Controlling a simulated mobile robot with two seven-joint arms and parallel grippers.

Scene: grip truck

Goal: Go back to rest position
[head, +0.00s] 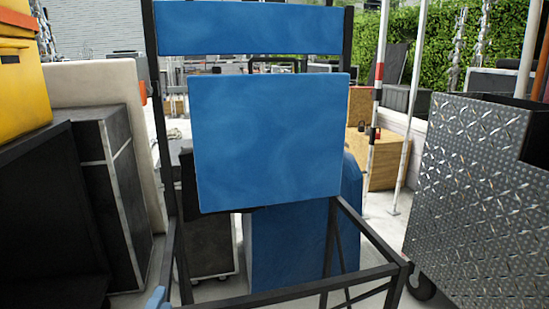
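A blue square panel (268,140) hangs upright in the middle of the head view, in front of a black metal frame (348,120). A wider blue band (250,28) spans the top of that frame. My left gripper (158,297) shows only as a small light-blue piece at the bottom left edge, beside the frame's lower left corner. Whether its fingers are open or shut is hidden, and I cannot tell if it touches the frame. My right gripper is not in view.
A black case (124,200) and yellow boxes (22,88) stand close on the left. A diamond-plate metal cart (465,195) stands on the right. A blue object (290,255) stands behind the frame's lower bars (300,290). Pale floor (385,235) shows between frame and cart.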

